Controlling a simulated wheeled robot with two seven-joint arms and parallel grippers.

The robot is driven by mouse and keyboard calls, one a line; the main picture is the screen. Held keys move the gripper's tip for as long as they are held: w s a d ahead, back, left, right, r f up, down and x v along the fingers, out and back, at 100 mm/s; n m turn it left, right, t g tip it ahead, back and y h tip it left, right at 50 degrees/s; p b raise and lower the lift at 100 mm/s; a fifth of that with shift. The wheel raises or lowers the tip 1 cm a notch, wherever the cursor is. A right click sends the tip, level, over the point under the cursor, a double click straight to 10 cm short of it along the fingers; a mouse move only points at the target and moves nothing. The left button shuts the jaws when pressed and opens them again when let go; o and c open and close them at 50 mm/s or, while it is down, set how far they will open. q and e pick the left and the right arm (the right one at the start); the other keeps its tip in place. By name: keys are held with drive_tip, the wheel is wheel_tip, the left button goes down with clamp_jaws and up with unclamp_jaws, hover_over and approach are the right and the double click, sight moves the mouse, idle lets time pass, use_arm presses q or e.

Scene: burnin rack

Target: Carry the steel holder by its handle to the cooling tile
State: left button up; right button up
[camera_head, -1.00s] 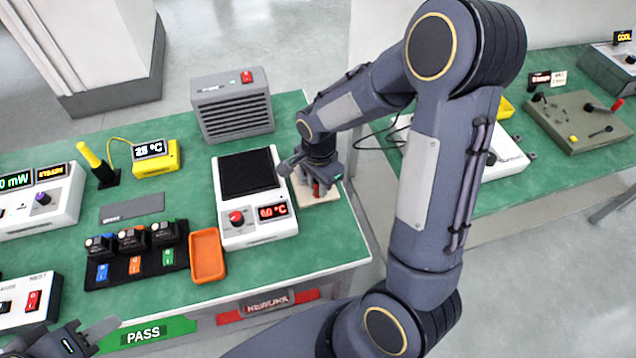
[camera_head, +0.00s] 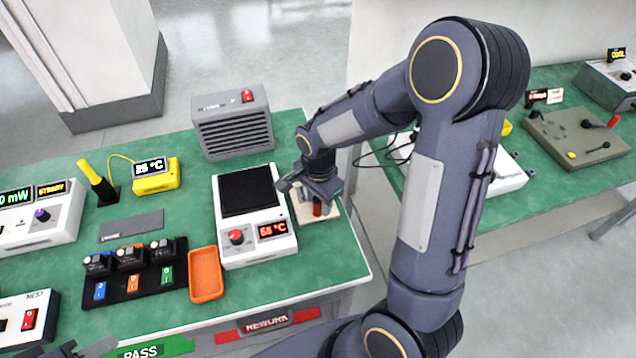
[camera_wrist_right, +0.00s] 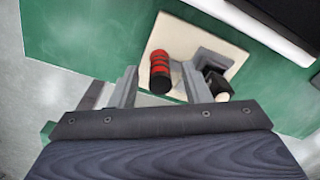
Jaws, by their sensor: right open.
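The steel holder (camera_wrist_right: 213,60) is a small grey piece with a red-and-black ribbed handle (camera_wrist_right: 160,72). It stands on the cream cooling tile (camera_wrist_right: 232,57) at the right edge of the green bench. In the head view the tile (camera_head: 331,214) and the red handle (camera_head: 317,208) show just below my right gripper (camera_head: 315,197). In the wrist view my right gripper (camera_wrist_right: 159,70) is open, its fingers on either side of the handle with gaps between. A dark piece sits beside the grey part. Only part of my left gripper (camera_head: 85,349) shows at the bottom left.
A white hotplate (camera_head: 257,250) stands close left of the tile, its display lit red. A grey vented box (camera_head: 233,135) is behind it. An orange tray (camera_head: 206,275) and a black module mat (camera_head: 130,290) lie further left. A gap separates the second bench (camera_head: 560,90).

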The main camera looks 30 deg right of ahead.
wheel_tip(320, 180, up, 10)
drive_tip(key=shift+s+p, duration=0.1)
drive_tip(key=shift+p, duration=0.2)
drive_tip(key=s+a+r+n+t+y, duration=0.2)
drive_tip(key=s+n, duration=0.4)
drive_tip(key=s, duration=0.2)
drive_tip(key=s+a+r+n+t+y, duration=0.1)
drive_tip(key=s+a+r+n+t, duration=0.1)
drive_tip(key=s+n, duration=0.5)
drive_tip(key=shift+s+r+n+t+y, duration=0.3)
drive_tip(key=shift+s+r+t+y, duration=0.1)
drive_tip(key=shift+s+r+t, duration=0.4)
